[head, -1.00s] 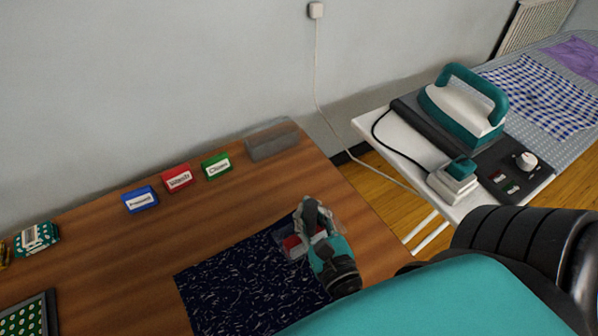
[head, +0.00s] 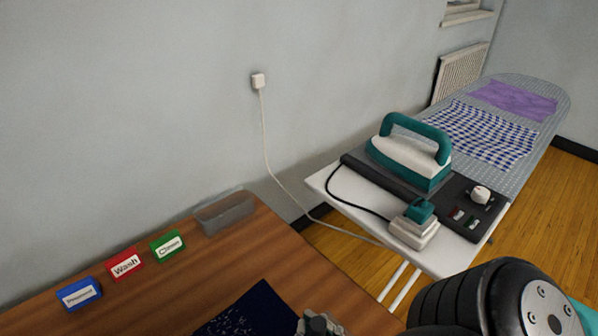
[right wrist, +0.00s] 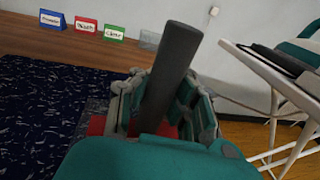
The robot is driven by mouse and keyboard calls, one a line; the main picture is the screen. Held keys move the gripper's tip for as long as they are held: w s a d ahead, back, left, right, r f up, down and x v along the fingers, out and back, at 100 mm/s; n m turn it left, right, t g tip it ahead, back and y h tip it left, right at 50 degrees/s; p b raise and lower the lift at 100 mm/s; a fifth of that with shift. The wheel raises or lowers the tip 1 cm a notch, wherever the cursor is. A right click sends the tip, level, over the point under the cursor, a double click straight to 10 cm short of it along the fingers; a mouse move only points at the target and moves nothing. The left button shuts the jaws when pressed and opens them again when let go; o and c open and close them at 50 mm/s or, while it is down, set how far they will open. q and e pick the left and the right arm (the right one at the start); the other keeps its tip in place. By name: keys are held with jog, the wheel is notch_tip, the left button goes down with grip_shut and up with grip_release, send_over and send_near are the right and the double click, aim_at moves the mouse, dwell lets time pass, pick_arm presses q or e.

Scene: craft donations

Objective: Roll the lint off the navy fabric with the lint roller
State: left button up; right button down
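The navy fabric (head: 248,312) lies on the wooden table, cut off by the bottom edge of the head view. White lint flecks cover much of it, and its far corner looks plain. The right wrist view shows the flecked fabric (right wrist: 38,118) on the left. My right gripper (head: 318,326) is at the fabric's right side, mostly below the head view. In the right wrist view its fingers (right wrist: 160,108) close around the lint roller's dark handle (right wrist: 172,75), which sticks up tilted. Red parts show below the handle; the roller's head is hidden. My left gripper is out of view.

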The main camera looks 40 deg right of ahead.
jog(key=d+p+v, duration=0.2)
jog(key=p+v, duration=0.1)
jog(key=v, duration=0.7)
jog(key=shift+s+a+f+p, duration=0.15)
jog(key=shift+s+f+p, duration=0.1)
jog(key=shift+f+p, duration=0.2)
notch_tip(320, 180, up, 5)
jog(key=p, duration=0.4)
jog(key=shift+p, duration=0.4)
jog(key=shift+w, duration=0.15)
